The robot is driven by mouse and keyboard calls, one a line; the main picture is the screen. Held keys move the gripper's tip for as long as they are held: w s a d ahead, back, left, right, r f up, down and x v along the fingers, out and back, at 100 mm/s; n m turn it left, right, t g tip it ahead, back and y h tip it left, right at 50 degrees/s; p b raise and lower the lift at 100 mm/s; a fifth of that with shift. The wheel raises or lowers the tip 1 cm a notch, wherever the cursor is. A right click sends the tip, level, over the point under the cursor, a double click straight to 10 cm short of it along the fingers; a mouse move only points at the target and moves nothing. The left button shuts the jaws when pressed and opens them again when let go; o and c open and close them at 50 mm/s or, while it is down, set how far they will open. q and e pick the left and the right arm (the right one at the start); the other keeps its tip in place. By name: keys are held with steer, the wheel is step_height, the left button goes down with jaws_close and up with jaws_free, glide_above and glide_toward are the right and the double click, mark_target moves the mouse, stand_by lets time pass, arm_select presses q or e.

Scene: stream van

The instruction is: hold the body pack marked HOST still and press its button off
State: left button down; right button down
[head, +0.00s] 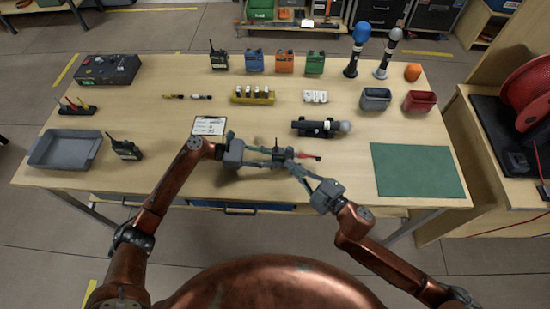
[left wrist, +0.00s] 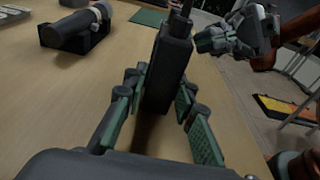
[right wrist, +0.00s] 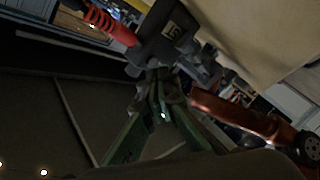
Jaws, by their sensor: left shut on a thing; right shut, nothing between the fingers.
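A dark body pack (head: 277,153) with a short antenna stands near the table's front edge. It shows upright in the left wrist view (left wrist: 168,68) and in the right wrist view (right wrist: 168,38), where a small pale label is too small to read. My left gripper (head: 268,154) is shut on its sides; its green-padded fingers (left wrist: 160,98) flank the pack. My right gripper (head: 292,167) is shut and empty, its fingertips (right wrist: 160,82) close to the pack. I cannot tell whether they touch it. The button cannot be made out.
A green mat (head: 417,171) lies right.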

steer(key=shift+s, duration=3.05)
arm_select(q)
steer(key=c, duration=1.5)
jaws_free()
steer(key=shift+a, duration=0.15)
